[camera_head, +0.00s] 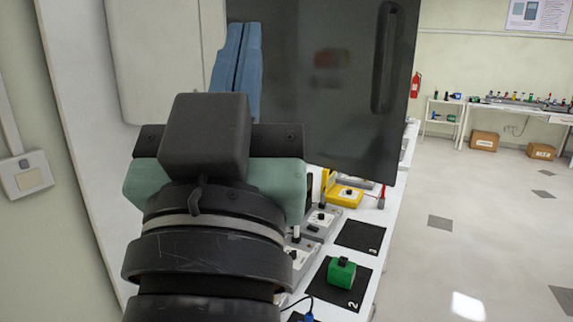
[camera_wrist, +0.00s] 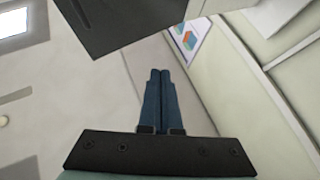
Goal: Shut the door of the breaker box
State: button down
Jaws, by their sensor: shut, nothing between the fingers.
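The breaker box door (camera_head: 330,75) is a large dark panel with a long upright recessed handle near its right edge. It stands open, swung out from the wall over the workbench. Part of a dark panel, which looks like the door (camera_wrist: 125,20), shows at the top of the wrist view. A pale box with a rounded corner (camera_head: 150,60), apparently the breaker box body, is left of the door and partly hidden by my arm. My gripper (camera_head: 237,30) has blue fingers, shut and empty, just left of the door in the head view. In the wrist view the fingertips (camera_wrist: 160,72) appear clear of the panel.
A white workbench (camera_head: 375,290) below holds black mats, a green block (camera_head: 341,271), a yellow device (camera_head: 347,195) and several meters. A wall switch (camera_head: 27,175) is at left. Open floor (camera_head: 470,220) lies to the right, with another bench beyond.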

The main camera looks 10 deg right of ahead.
jog(key=w+d+f+m+g+h, duration=0.2)
jog(key=w+d+f+g+h, duration=0.1)
jog(key=w+f, duration=0.1)
jog(key=m+g+h+p, duration=0.1)
jog(key=m+g+h, duration=0.4)
jog(key=g+h, duration=0.3)
send_near(384, 158)
jog(key=shift+g+y, duration=0.5)
jog(key=shift+y, duration=0.2)
jog(key=w+d+p, duration=0.1)
jog(key=p, duration=0.1)
jog(key=w+d+r+p, duration=0.1)
jog(key=d+p, duration=0.1)
jog(key=w+d+p, duration=0.1)
jog(key=w+p, duration=0.1)
jog(key=shift+w+d+r, duration=0.1)
jog(key=shift+d+r, duration=0.1)
jog(key=shift+r, duration=0.2)
jog(key=shift+w+d+f, duration=0.1)
jog(key=shift+w+d, duration=0.15)
